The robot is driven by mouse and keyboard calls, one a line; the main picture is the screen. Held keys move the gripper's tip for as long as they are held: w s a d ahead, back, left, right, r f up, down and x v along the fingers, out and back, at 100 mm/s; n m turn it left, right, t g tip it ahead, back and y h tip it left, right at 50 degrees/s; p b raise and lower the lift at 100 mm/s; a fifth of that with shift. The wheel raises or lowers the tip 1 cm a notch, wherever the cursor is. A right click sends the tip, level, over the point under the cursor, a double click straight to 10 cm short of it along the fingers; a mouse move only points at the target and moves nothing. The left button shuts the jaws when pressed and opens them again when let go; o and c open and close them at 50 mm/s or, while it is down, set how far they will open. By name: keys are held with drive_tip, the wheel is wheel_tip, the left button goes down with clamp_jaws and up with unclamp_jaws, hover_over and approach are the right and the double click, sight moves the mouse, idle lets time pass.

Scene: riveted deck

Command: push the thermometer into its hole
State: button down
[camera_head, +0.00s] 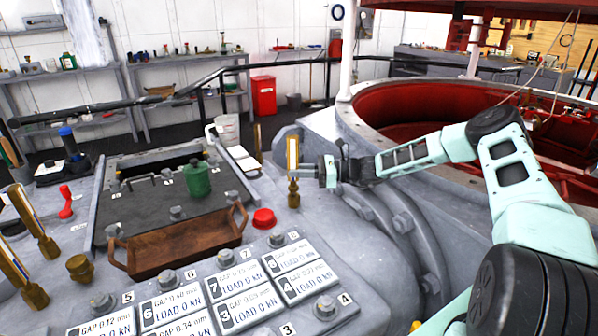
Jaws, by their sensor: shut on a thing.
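The thermometer (292,153) has a white scale in a yellow-brass case and a brass fitting at its lower end. It stands about upright in the middle of the view. My gripper (307,171) reaches in from the right and is shut on the thermometer's lower case. The brass fitting hangs below the jaws, near the grey deck's right edge. I cannot make out the hole, nor tell whether the fitting touches the deck.
A red cap (263,218) and a brown wooden tray (182,244) are left of the thermometer. A green canister (197,179) stands behind the tray. Similar brass gauges (36,224) lean at far left. Numbered label plates (238,290) and bolts cover the front. A large flange curves at right.

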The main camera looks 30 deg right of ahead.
drive_tip(key=shift+f+b, duration=0.35)
drive_tip(key=shift+f, duration=0.5)
drive_tip(key=c, duration=1.3)
unclamp_jaws()
drive_tip(key=shift+o, duration=0.2)
wheel_tip(320, 180, up, 10)
